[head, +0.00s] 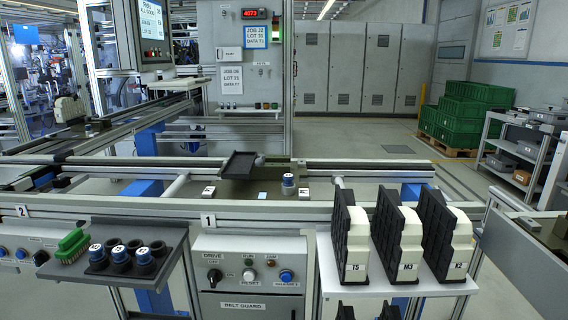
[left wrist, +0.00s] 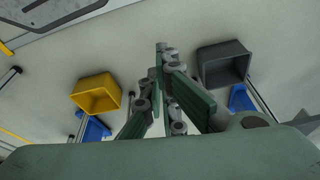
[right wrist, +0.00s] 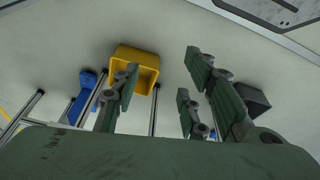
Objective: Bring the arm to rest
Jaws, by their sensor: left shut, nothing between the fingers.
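Neither arm shows in the head view. In the left wrist view my left gripper (left wrist: 164,70) has its green-padded fingers drawn together with nothing between them. In the right wrist view my right gripper (right wrist: 161,66) has its fingers spread apart, with no object held between them. Both grippers hang over a pale floor, apart from the things there.
In the left wrist view a yellow bin (left wrist: 97,93) and a grey bin (left wrist: 223,64) flank the fingers. In the head view a control box (head: 247,276), a dark rack with blue-topped pieces (head: 119,232) and black-and-white blocks (head: 350,232) stand ahead. Green crates (head: 468,112) are stacked behind.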

